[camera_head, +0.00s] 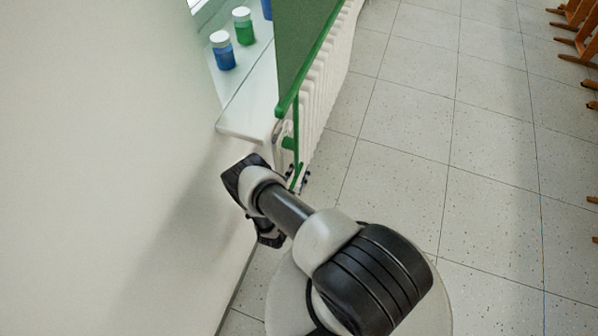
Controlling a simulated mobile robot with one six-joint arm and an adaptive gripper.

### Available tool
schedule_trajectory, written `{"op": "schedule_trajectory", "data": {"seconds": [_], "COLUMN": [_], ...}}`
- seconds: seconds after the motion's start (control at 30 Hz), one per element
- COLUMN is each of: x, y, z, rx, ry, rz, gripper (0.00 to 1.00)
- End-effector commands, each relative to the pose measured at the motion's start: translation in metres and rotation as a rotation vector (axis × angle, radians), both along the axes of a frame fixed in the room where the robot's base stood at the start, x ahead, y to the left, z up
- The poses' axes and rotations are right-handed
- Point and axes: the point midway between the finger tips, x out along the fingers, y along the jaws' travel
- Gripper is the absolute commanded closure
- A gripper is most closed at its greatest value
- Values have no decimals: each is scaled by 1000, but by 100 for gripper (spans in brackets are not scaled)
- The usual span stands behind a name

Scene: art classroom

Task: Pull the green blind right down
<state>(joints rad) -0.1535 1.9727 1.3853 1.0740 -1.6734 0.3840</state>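The green blind (298,38) hangs at the top middle, in front of the window sill and the radiator. Its lower edge is a green bar (309,62) that runs slanting in the picture. A thin green strip (297,140) hangs down from the near end of this bar, with a short green piece beside it. My arm reaches from the bottom right towards the wall. My gripper (269,236) seems to be the dark part at the arm's far end, mostly hidden by the wrist, below and left of the strip and apart from it. Its fingers are not clear.
A white radiator (322,85) stands under the blind. Blue and green paint jars (243,26) stand on the pale sill (245,106). A plain wall (100,150) fills the left, close to my arm. Tiled floor (430,130) is free at right; wooden furniture (580,35) stands at the far right.

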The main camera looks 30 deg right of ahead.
Motion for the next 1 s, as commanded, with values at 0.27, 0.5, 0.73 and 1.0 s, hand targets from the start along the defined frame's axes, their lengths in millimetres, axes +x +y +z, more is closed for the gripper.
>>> {"op": "schedule_trajectory", "data": {"seconds": [0.27, 0.5, 0.73, 1.0], "x": [-13, -43, -65, -74], "y": [20, 59, 85, 95], "z": [0, 0, 0, 0], "rx": [-1, 0, -1, 0], "ry": [2, 1, 1, 0], "rz": [8, 9, 5, 0], "gripper": [67, 67, 67, 67]}}
